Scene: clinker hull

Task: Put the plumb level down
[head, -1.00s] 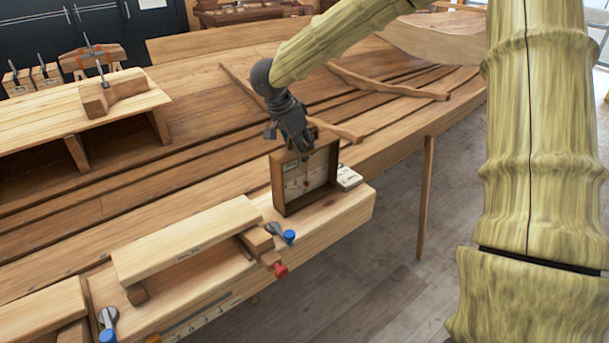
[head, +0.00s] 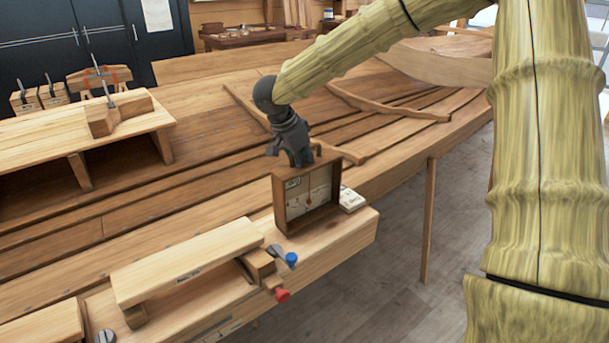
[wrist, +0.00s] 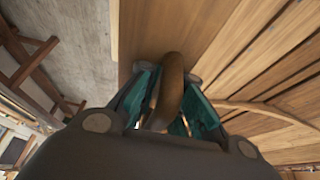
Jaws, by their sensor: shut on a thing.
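The plumb level is an upright, open-fronted wooden box frame (head: 277,206) with a pale face and a hanging bob inside. It stands at the right end of the light wooden plank in the head view; whether its base touches the plank is hard to tell. My gripper (head: 300,160) is above it, shut on its top. In the wrist view, my gripper's teal-lined fingers (wrist: 165,105) close around a curved brown wooden handle (wrist: 172,80). The rest of the level is hidden there.
A small pale block (head: 351,200) sits just right of the level. The plank's right end drops off to the floor.

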